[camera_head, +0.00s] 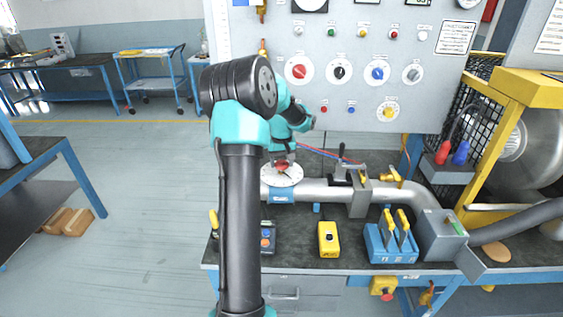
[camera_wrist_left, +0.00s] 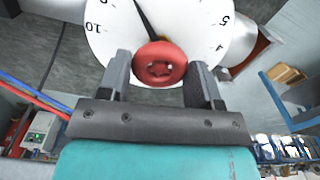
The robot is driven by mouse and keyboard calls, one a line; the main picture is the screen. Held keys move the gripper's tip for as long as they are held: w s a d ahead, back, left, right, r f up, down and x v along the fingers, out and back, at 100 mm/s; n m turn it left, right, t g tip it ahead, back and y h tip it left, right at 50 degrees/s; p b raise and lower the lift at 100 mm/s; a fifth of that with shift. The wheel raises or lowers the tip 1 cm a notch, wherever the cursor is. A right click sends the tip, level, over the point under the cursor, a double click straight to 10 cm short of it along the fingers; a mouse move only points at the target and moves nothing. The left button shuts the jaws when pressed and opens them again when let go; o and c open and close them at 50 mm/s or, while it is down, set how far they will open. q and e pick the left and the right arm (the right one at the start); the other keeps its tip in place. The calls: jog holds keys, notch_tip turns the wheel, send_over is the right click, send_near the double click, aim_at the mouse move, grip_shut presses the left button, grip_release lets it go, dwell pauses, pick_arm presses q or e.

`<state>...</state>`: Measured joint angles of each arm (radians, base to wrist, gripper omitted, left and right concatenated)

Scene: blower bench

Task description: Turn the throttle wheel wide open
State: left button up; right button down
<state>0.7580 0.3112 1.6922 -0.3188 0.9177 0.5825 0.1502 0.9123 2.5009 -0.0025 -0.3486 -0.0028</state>
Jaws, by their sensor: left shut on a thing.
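The red throttle wheel (camera_wrist_left: 160,65) sits at the centre of a round white dial (camera_wrist_left: 108,38) with black numbers. A black pointer (camera_wrist_left: 143,15) runs out from under the wheel, towards the upper left in the wrist view. My left gripper (camera_wrist_left: 158,78) has one finger on each side of the wheel and is shut on it. In the head view the dial (camera_head: 283,175) stands on a silver pipe (camera_head: 315,190), and my left gripper (camera_head: 283,160) reaches down over it. My left arm hides part of the bench. My right gripper is not in view.
A grey panel (camera_head: 440,100) with knobs and lamps rises behind the pipe. A yellow button box (camera_head: 329,239) and a blue box with yellow-topped levers (camera_head: 391,240) stand on the bench front. Brass-coloured valve fittings (camera_head: 391,174) sit along the pipe to the right.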

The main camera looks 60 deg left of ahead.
aim_at(282, 163)
pick_arm(q)
jog(key=n, duration=0.4)
jog(key=shift+n, duration=0.3)
jog(key=n, duration=0.5)
dwell(0.3)
jog(key=o, duration=0.9)
jog(key=shift+r, duration=0.15)
notch_tip(282, 163, up, 17)
jog(key=shift+r, duration=0.1)
dwell(0.5)
